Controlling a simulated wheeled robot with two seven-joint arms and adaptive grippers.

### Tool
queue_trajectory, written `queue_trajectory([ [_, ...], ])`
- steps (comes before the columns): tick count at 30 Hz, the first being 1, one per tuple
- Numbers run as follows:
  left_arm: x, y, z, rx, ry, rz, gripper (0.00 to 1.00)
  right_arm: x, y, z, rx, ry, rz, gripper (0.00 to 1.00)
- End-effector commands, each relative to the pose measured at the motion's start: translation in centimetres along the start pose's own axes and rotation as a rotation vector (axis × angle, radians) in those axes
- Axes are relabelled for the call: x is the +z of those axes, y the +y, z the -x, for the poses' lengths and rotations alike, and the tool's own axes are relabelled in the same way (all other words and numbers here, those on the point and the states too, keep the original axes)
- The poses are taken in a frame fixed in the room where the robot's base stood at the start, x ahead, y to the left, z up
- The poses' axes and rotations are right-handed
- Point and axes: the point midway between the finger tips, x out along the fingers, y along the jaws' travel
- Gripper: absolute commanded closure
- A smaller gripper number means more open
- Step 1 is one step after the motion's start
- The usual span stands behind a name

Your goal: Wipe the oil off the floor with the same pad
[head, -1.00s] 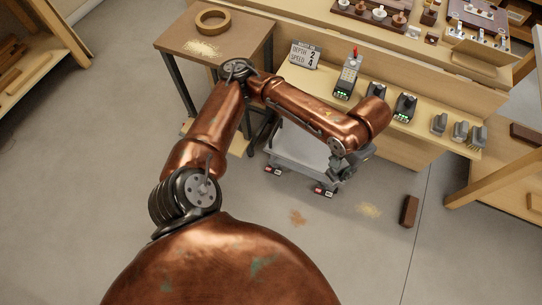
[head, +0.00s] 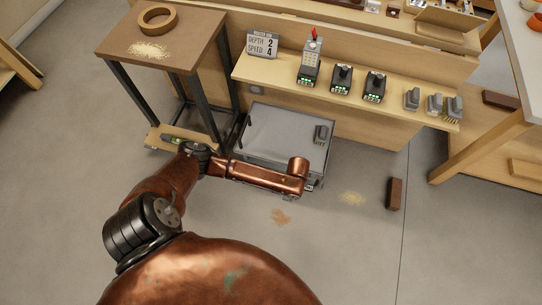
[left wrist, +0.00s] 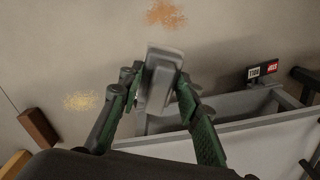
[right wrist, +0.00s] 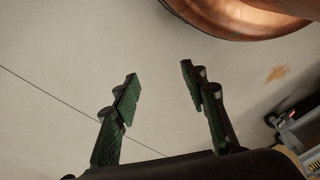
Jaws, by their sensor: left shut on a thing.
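A reddish-brown patch (head: 280,216) lies on the floor in front of the grey cart; it also shows in the left wrist view (left wrist: 166,13) and the right wrist view (right wrist: 277,73). A pale yellow patch (head: 352,198) lies to its right. I cannot tell from looks alone which is oil. My left gripper (left wrist: 160,95) is shut on a grey pad (left wrist: 160,75), held above the floor beside the cart. In the head view my left forearm hides this gripper. My right gripper (right wrist: 158,80) is open and empty above bare floor, outside the head view.
The grey cart (head: 285,125) carries another grey block (head: 321,134) on top. A brown block (head: 394,193) stands on the floor at right. A side table (head: 180,45) and a shelf (head: 250,70) with devices and several grey pads stand behind. The front floor is open.

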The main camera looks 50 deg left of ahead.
Motion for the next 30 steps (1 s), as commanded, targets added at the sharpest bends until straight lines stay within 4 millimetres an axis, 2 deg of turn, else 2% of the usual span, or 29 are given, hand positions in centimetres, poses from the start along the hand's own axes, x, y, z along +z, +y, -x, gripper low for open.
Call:
queue_trajectory([
  [1,1.6,-0.8,-3.5,-0.003,-0.013,-0.011,0.88,-0.3,-0.3,0.2,-0.007,0.007,0.000,0.60],
  [6,5.6,-2.6,-11.3,-0.002,-0.011,-0.084,0.88,-1.5,-1.2,1.6,-0.026,0.035,0.000,0.60],
  [9,7.8,-3.4,-14.6,-0.001,-0.008,-0.128,0.88,-2.0,-1.6,2.4,-0.035,0.048,0.001,0.60],
  [12,9.6,-3.9,-16.9,0.000,-0.006,-0.165,0.88,-2.5,-1.9,3.0,-0.042,0.059,0.001,0.60],
  [15,10.6,-4.3,-18.1,0.000,-0.002,-0.190,0.88,-2.7,-2.0,3.3,-0.045,0.065,0.002,0.60],
  [20,11.1,-4.4,-18.9,0.001,0.001,-0.204,0.88,-3.0,-2.2,3.2,-0.051,0.077,0.002,0.60],
  [30,11.2,-4.4,-20.5,0.000,-0.002,-0.203,0.88,-4.6,-3.4,0.4,-0.087,0.168,-0.001,0.60],
])
